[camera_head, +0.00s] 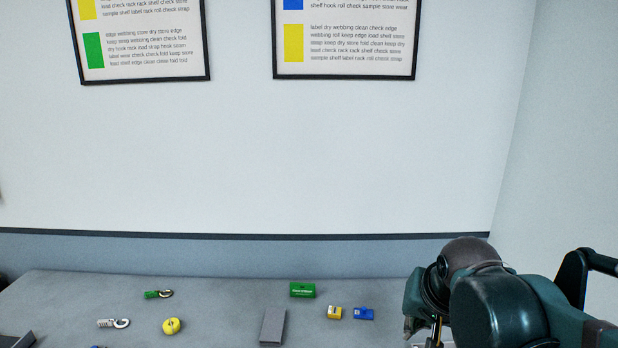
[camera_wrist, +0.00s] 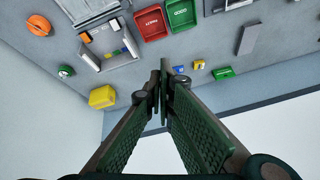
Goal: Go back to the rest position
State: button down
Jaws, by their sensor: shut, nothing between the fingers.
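My gripper (camera_wrist: 163,80) shows in the wrist view with its two green-padded fingers brought together at the tips, and nothing is between them. Its tips appear in front of the grey table top, near a small blue block (camera_wrist: 179,69) in the picture; I cannot tell the distance. In the head view my arm fills the lower right corner, and the fingers cannot be made out there.
The wrist view shows a red bin (camera_wrist: 152,24), a green bin (camera_wrist: 181,15) and a yellow box (camera_wrist: 102,97). A wall stands behind.

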jog(key=s+f+n+t, duration=0.1)
jog(key=s+n, duration=0.3)
jog(key=s, duration=0.5)
jog(key=shift+a+f+t, duration=0.3)
jog(key=shift+a+f, duration=0.1)
jog(key=shift+f, duration=0.5)
